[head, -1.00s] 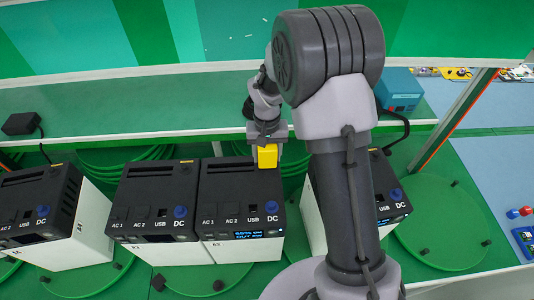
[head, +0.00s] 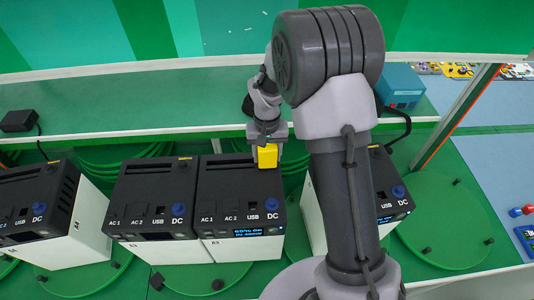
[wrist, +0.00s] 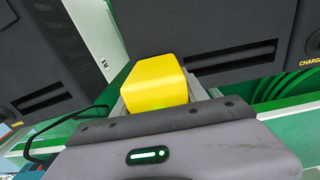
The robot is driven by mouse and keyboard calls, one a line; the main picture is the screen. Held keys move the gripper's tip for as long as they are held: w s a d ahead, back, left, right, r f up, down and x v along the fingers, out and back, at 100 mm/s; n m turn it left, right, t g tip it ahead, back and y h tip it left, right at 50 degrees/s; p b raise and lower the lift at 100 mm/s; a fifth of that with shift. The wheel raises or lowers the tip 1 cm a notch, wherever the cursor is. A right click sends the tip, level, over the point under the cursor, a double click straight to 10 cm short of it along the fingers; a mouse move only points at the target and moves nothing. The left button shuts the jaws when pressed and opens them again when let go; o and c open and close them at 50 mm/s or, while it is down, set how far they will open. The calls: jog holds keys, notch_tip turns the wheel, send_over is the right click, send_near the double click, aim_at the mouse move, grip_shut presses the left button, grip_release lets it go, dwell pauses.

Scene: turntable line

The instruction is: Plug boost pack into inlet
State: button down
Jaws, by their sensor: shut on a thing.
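The boost pack appears to be the yellow block (head: 267,156), seen at the back right top edge of a black-topped power station (head: 238,184). My gripper (head: 266,138) is shut on it from behind. In the wrist view the yellow block (wrist: 157,84) sits between the jaws, close to a dark station casing (wrist: 240,38). A part-cut CHARGE label (wrist: 311,62) shows at the right edge there. The inlet is not clearly visible, and I cannot tell whether the pack is seated in it. The station's display (head: 261,232) is lit blue.
Similar stations stand at left (head: 152,200), far left (head: 40,205) and right (head: 390,190), the last partly behind my arm. They stand on green turntables (head: 440,230). A green shelf (head: 190,104) behind carries a black adapter (head: 18,121) and a blue box (head: 400,88).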

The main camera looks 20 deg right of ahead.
jog(key=c, duration=0.5)
grip_release()
